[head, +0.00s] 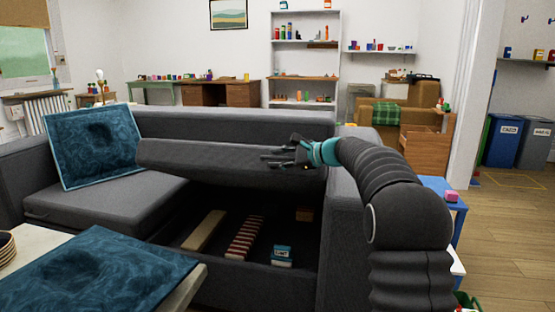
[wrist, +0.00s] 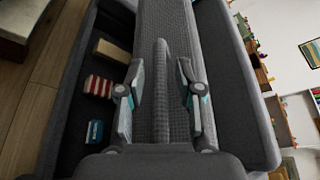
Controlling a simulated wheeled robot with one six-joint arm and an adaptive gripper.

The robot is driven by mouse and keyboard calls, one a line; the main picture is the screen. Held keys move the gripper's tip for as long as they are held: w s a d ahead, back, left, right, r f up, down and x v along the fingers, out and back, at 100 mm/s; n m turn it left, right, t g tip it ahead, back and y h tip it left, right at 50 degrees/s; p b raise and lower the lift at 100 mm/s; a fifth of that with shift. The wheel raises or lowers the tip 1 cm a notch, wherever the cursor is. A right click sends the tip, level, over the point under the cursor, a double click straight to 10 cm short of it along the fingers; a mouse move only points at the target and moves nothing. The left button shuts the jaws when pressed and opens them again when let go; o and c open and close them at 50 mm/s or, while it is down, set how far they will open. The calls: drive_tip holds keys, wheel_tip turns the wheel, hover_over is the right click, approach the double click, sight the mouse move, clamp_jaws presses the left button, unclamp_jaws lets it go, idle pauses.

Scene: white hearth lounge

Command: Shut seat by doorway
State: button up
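The grey sofa seat nearest the doorway (head: 225,158) is tilted up, its front edge raised over an open storage box. My gripper (head: 279,157) is at the right part of the raised seat, pointing left. In the wrist view its fingers (wrist: 162,95) are spread apart, with the grey seat's ridge (wrist: 161,70) running between them. I cannot tell whether they touch it.
A blue cushion (head: 92,145) leans on the left seat. Another blue cushion (head: 95,270) lies on the table at front left. The sofa's right armrest (head: 342,235) stands beside my arm. A blue side table (head: 440,190) is to the right, with open wooden floor (head: 510,225) beyond.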

drive_tip(key=v, duration=1.2)
